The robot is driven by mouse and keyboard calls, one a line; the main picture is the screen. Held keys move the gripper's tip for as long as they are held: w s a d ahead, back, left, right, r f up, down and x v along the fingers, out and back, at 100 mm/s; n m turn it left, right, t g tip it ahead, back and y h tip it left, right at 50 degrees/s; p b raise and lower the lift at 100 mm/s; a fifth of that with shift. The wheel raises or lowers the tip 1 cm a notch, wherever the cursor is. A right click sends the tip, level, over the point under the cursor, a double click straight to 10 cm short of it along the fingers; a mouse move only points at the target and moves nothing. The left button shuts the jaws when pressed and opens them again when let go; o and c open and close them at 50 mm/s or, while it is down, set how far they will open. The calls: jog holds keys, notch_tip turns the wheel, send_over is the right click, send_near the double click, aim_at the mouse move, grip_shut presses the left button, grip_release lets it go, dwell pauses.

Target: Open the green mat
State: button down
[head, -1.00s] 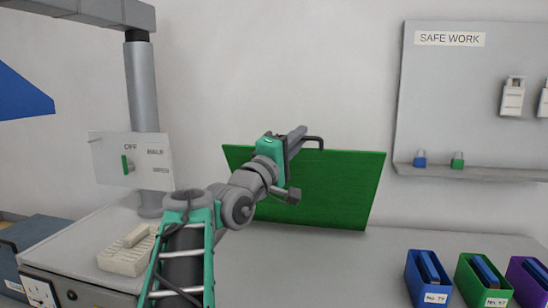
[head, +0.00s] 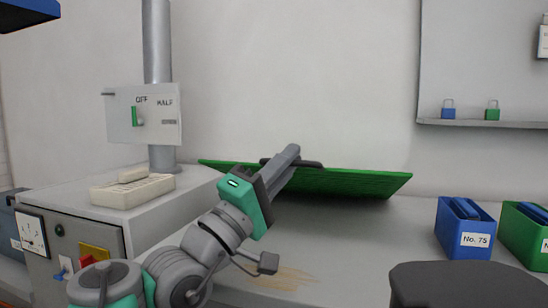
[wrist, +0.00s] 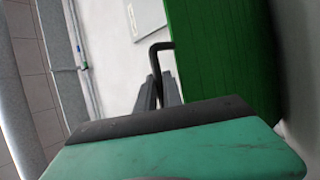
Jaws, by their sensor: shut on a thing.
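The green mat (head: 365,183) is a flat green panel at the back of the bench, tilted, and shows as a thin band in the head view. It also fills the upper right of the wrist view (wrist: 228,60). A dark bar handle (head: 312,164) is on its edge; in the wrist view the handle (wrist: 155,56) bends between the mat and my fingers. My gripper (head: 292,156) is shut on this handle, with grey fingers (wrist: 159,92) around it. My gripper and arm hide part of the mat.
Blue (head: 464,230) and green (head: 525,235) bins stand at right. A brown stained patch (head: 285,277) marks the bench front, otherwise clear there.

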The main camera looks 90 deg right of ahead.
jog(key=shift+a+f, duration=0.2)
jog(key=shift+f, duration=0.05)
jog(key=c, duration=1.5)
grip_release()
